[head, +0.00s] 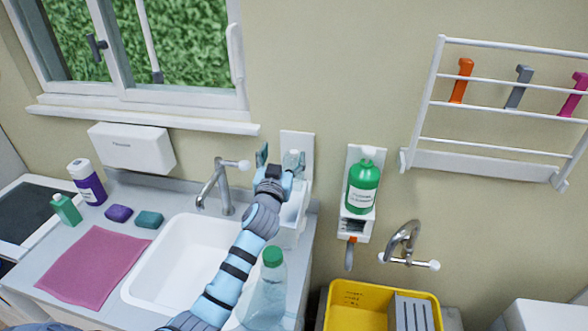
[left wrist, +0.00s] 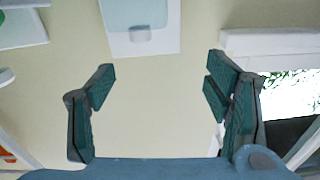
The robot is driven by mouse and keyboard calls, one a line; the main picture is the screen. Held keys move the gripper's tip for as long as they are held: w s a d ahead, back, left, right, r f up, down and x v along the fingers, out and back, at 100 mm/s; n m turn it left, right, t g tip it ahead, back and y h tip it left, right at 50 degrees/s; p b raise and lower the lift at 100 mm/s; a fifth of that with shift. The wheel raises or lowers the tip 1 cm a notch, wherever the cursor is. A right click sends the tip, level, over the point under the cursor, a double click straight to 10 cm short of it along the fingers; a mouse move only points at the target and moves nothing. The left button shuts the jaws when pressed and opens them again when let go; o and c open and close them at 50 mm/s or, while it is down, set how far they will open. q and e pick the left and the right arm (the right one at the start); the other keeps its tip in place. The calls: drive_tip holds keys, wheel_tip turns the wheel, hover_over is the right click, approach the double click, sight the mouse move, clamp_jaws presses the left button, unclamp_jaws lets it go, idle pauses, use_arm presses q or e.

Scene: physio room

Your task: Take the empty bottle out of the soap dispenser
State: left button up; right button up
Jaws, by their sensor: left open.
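A clear, pale bottle (head: 292,160) stands in the left wall-mounted soap dispenser (head: 290,216), against its white back plate. My left gripper (head: 279,160) is open in front of the dispenser's upper part, its fingers spread, partly hiding bottle and dispenser. In the left wrist view my left gripper (left wrist: 158,88) has only bare wall between its fingers. The dispenser's back plate (left wrist: 165,42) and a pale, see-through part of the bottle (left wrist: 140,35) show at the top edge, beyond the fingertips. My right gripper is not in view.
A second dispenser (head: 353,228) holds a green bottle (head: 363,185) to the right. A clear bottle with a green cap (head: 268,295) stands beside my left forearm. A tap (head: 222,190) and sink (head: 175,265) lie left; a yellow crate (head: 345,305) is at lower right.

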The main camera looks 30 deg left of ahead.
sight(292, 160)
use_arm(q)
drive_tip(key=f, duration=0.1)
drive_tip(key=d+f, duration=0.1)
drive_tip(key=f, duration=0.1)
drive_tip(key=shift+s+d+h, duration=0.35)
drive_tip(key=shift+d+h, duration=0.05)
drive_tip(key=x, duration=0.4)
drive_tip(key=f+b+x, duration=0.1)
drive_tip(key=x, duration=0.2)
drive_tip(key=shift+w+d, duration=0.1)
drive_tip(key=shift+r, duration=0.15)
drive_tip(key=c, duration=1.3)
drive_tip(key=shift+o, duration=0.2)
